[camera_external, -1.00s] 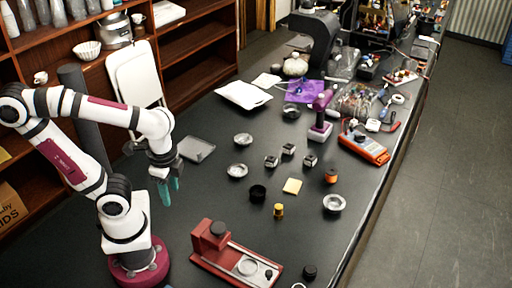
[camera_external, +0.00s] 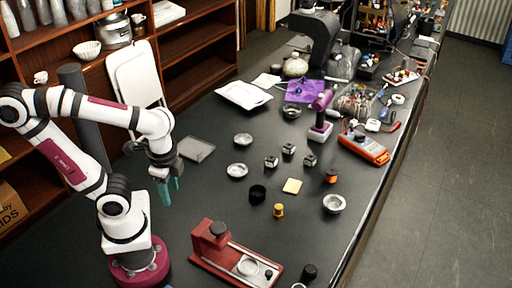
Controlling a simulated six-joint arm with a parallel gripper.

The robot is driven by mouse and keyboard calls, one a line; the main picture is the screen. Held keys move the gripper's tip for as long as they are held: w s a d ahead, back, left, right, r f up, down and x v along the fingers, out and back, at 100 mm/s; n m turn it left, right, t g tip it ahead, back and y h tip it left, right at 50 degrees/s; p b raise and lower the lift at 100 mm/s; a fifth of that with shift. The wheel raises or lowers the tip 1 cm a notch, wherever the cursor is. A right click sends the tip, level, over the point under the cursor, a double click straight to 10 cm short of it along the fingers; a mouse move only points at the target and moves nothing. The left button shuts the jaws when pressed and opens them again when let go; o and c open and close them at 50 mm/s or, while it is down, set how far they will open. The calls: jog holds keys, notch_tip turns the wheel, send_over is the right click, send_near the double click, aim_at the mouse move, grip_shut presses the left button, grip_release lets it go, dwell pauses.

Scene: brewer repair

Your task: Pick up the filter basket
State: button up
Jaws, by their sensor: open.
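My gripper (camera_external: 168,187) hangs above the left part of the dark workbench, its teal fingers pointing down, open and empty. A silver, bowl-like round part with a wide rim (camera_external: 334,203) lies near the bench's right edge and looks most like the filter basket. It is well to the right of my gripper and not touched. Other shallow round metal parts lie nearer the middle: one (camera_external: 237,170), one behind it (camera_external: 243,139) and one farther back (camera_external: 291,111). They are too small to tell surely which is the basket.
A red-based device (camera_external: 216,255) stands at the front. A black cup (camera_external: 257,193), a yellow part (camera_external: 278,211), a yellow pad (camera_external: 292,186) and small metal blocks (camera_external: 271,162) lie mid-bench. An orange meter (camera_external: 364,149) and clutter stand farther back.

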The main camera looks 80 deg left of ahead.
jog(key=shift+o, duration=0.2)
jog(key=o, duration=0.8)
jog(key=shift+c, duration=0.2)
jog(key=shift+w, duration=0.1)
jog(key=w+a+r+m, duration=0.2)
jog(key=w+a, duration=0.1)
jog(key=w, duration=0.4)
jog(key=m, duration=0.6)
send_over(237, 172)
jog(key=d, duration=0.2)
notch_tip(237, 172, down, 9)
jog(key=f, duration=0.4)
jog(key=a+f, duration=0.1)
jog(key=f, duration=0.9)
jog(key=shift+w+a+f, duration=0.15)
jog(key=shift+f, duration=0.05)
